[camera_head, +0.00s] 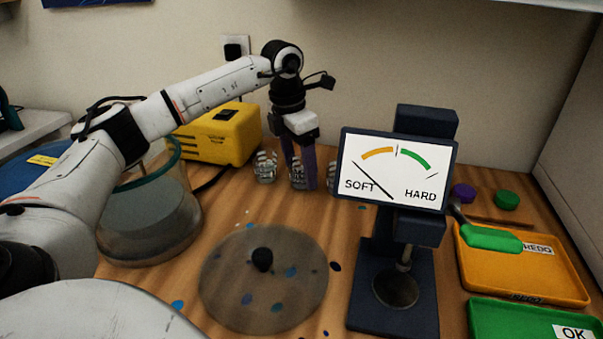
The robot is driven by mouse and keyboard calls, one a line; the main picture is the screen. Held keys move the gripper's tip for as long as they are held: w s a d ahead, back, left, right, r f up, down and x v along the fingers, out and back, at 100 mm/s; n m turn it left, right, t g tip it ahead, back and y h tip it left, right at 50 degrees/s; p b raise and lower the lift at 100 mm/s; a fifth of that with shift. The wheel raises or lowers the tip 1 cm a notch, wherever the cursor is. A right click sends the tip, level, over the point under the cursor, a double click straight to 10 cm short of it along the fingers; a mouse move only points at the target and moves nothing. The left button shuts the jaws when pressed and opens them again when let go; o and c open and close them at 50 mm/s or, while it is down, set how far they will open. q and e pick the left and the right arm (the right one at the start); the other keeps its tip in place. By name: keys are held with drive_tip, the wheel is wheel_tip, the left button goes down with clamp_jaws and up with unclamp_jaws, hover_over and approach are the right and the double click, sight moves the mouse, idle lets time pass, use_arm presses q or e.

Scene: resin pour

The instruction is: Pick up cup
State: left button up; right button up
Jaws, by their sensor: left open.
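Several small clear cups stand in a row at the back of the wooden table: one on the left (264,167), one in the middle (297,174) and one on the right (332,176), partly hidden by the gauge. My left gripper (301,172) points down at the middle cup with its purple fingers open. One finger is at the cup's right side, and the other shows above and behind it. I cannot tell whether the fingers touch the cup. My right gripper is not in view.
A dark gauge stand (392,260) with a SOFT/HARD dial (398,168) stands right of the cups. A yellow box (222,135) is behind left, a glass chamber (148,220) left. A round turntable (265,305) lies in front. An orange tray (530,285) and green tray (505,320) are right.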

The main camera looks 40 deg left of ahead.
use_arm(q)
drive_tip(key=shift+w+f, duration=0.15)
drive_tip(key=shift+f, duration=0.55)
drive_tip(key=shift+d, duration=0.1)
drive_tip(key=c, duration=1.2)
drive_tip(key=shift+o, duration=0.2)
drive_tip(key=shift+r, duration=0.1)
